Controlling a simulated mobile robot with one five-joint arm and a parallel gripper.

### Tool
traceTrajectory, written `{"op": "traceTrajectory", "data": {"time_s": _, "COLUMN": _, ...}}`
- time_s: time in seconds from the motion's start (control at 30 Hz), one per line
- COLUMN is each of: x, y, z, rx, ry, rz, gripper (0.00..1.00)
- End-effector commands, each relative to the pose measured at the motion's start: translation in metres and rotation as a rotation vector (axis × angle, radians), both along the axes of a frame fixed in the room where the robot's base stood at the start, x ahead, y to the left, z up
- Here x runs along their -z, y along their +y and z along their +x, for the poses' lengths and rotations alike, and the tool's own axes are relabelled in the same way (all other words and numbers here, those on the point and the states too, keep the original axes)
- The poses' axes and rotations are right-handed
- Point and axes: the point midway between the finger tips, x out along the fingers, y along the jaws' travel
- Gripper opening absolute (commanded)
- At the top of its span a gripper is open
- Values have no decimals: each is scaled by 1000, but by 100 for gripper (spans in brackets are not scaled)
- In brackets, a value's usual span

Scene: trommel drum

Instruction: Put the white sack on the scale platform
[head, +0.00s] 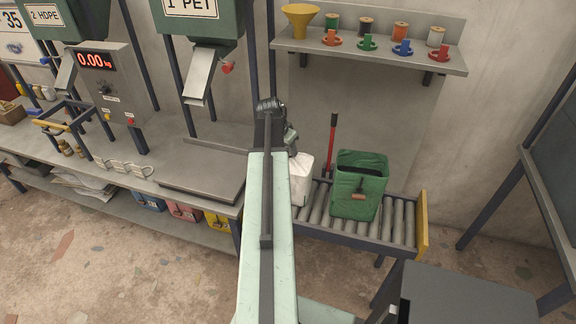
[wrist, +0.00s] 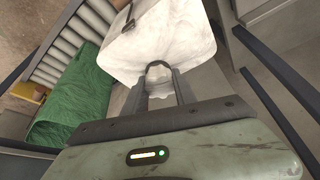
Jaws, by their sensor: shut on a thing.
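The white sack (head: 301,178) shows beside my arm in the head view, at the left end of the roller conveyor; my arm hides part of it. In the wrist view my gripper (wrist: 160,72) is shut on the edge of the white sack (wrist: 165,35), which fills the top middle. The gripper's fingertips are hidden behind my arm in the head view. The scale platform (head: 203,176) is a flat grey plate on the bench, left of my arm, and it is bare. The scale display (head: 96,61) reads 0.00 kg. I cannot tell whether the sack touches the rollers.
A green sack (head: 359,186) stands on the roller conveyor (head: 397,222), right of the white sack, with a red-handled tool (head: 332,140) behind. The chute of hopper 1 PET (head: 198,88) hangs above the back of the platform. A shelf (head: 375,51) with spools is on the wall.

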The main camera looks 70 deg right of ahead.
Motion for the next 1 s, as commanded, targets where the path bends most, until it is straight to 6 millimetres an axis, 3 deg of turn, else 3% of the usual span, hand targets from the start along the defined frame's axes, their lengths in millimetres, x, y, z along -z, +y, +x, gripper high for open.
{"op": "traceTrajectory", "data": {"time_s": 0.27, "x": -20, "y": 0, "z": 0, "rx": -1, "ry": 1, "rz": -1, "gripper": 0}}
{"op": "traceTrajectory", "data": {"time_s": 0.7, "x": -98, "y": 0, "z": 0, "rx": -1, "ry": 1, "rz": -1, "gripper": 0}}
{"op": "traceTrajectory", "data": {"time_s": 1.0, "x": -100, "y": 0, "z": 1, "rx": -1, "ry": 1, "rz": -1, "gripper": 0}}
